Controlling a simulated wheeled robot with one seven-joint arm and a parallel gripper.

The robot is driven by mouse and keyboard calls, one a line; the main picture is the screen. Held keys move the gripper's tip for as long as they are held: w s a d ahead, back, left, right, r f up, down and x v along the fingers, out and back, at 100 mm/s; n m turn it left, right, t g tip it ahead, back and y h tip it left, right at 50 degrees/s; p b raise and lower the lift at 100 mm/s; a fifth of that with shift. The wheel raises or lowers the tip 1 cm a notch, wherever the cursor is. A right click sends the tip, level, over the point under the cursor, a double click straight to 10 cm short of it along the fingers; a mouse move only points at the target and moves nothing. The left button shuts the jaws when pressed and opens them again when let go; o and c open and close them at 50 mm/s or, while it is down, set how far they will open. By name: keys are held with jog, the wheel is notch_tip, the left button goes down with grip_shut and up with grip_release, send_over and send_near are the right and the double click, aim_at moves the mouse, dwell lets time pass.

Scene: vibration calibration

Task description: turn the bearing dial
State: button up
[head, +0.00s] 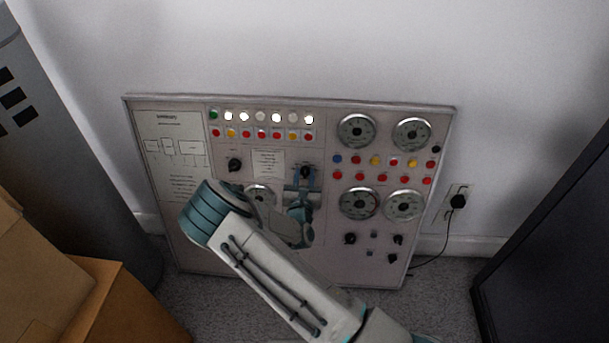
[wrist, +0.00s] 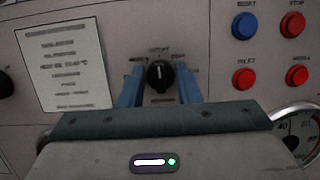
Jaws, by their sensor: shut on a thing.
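The control panel (head: 330,268) leans against the wall. A black dial (wrist: 158,75) with a white pointer mark sits between the two blue fingers of my gripper (wrist: 160,88) in the wrist view. The same dial (head: 305,172) shows in the head view right of a small paper label, with my gripper (head: 304,184) around it. The fingers are shut on the dial, one on each side. The pointer mark looks close to upright. The printed words around the dial are too small to read surely.
Another black knob (head: 235,164) sits to the left of the paper label (head: 268,163). Round gauges (head: 357,131) and red, blue and yellow buttons fill the right side. Cardboard boxes (head: 125,310) stand at lower left, a dark cabinet (head: 560,250) at right. A plug (head: 458,201) is in the wall.

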jog(key=shift+a, duration=0.1)
jog(key=o, duration=1)
jog(key=s, duration=0.4)
jog(key=s+p, duration=0.1)
jog(key=s, duration=0.4)
jog(key=s+a+f, duration=0.1)
jog(key=s, duration=0.3)
jog(key=shift+s+a, duration=0.1)
jog(key=shift+s, duration=0.25)
